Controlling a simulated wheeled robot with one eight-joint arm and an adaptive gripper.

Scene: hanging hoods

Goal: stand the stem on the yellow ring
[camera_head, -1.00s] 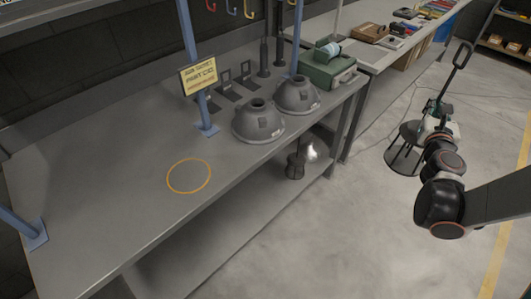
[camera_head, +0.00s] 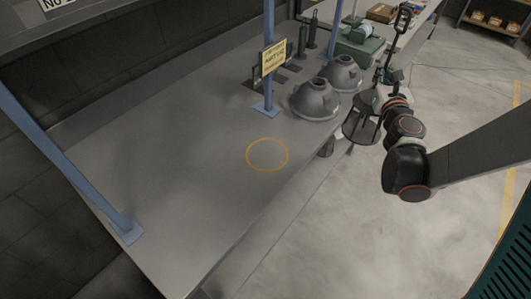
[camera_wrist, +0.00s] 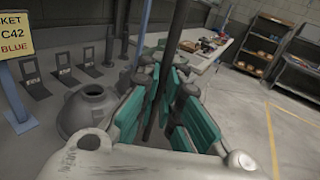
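The yellow ring (camera_head: 267,171) is a thin outline on the grey bench top, empty, near its front edge in the head view. My gripper (camera_head: 384,84) is out beyond the bench's front edge, to the right of the ring and well apart from it. It is shut on the stem (camera_head: 402,22), a dark thin rod with a loop-like top, roughly upright and slightly tilted. In the wrist view the teal fingers of my gripper (camera_wrist: 160,100) close around the dark rod of the stem (camera_wrist: 172,42).
Two grey hoods (camera_head: 314,101) (camera_head: 343,75) stand on the bench behind the ring. A blue post (camera_head: 268,85) carries a yellow sign (camera_head: 274,56). Dark upright posts (camera_head: 302,42) and a green case (camera_head: 357,50) stand farther back. The bench left of the ring is clear.

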